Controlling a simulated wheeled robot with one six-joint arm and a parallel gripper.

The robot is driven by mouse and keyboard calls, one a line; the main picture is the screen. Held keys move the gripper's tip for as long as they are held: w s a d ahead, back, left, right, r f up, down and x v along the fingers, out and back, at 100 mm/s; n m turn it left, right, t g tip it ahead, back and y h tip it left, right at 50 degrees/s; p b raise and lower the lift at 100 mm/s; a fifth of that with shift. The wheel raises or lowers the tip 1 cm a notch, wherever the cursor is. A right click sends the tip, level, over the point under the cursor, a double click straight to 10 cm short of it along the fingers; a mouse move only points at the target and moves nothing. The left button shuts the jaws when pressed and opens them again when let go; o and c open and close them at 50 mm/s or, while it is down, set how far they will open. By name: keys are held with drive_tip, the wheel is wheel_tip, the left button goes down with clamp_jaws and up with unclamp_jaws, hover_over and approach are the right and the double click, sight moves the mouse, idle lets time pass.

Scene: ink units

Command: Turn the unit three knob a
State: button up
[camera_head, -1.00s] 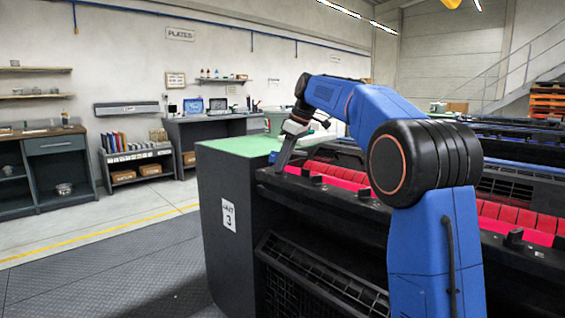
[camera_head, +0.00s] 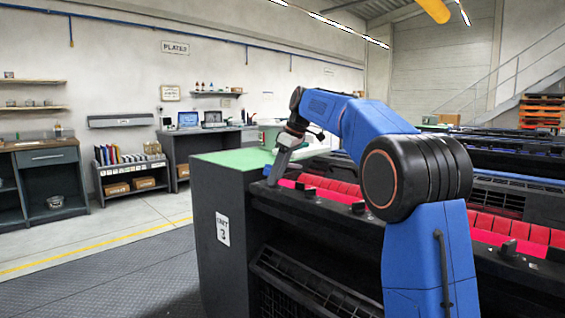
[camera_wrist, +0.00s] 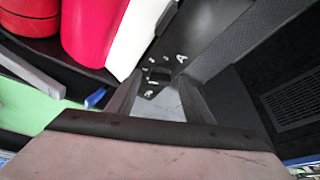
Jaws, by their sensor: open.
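The unit with the "UNIT 3" label (camera_head: 223,229) is a dark cabinet with a green top and a row of red ink segments. My gripper (camera_head: 271,182) points down at the near left end of its front ledge. In the wrist view my gripper (camera_wrist: 160,98) is open, with its two dark fingers apart. A small dark knob (camera_wrist: 159,74) shows between and just beyond the fingertips, beside a white letter A and other pale marks. I cannot tell whether the fingers touch it. In the head view this knob is not distinguishable behind my gripper.
Other black knobs (camera_head: 358,207) stand farther right along the ledge. Red ink segments (camera_head: 480,222) run right behind the ledge. A slatted black grille (camera_head: 310,285) juts out below. Open floor (camera_head: 100,275) lies to the left.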

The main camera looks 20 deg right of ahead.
drive_tip(key=v, duration=1.7)
drive_tip(key=shift+d, duration=0.1)
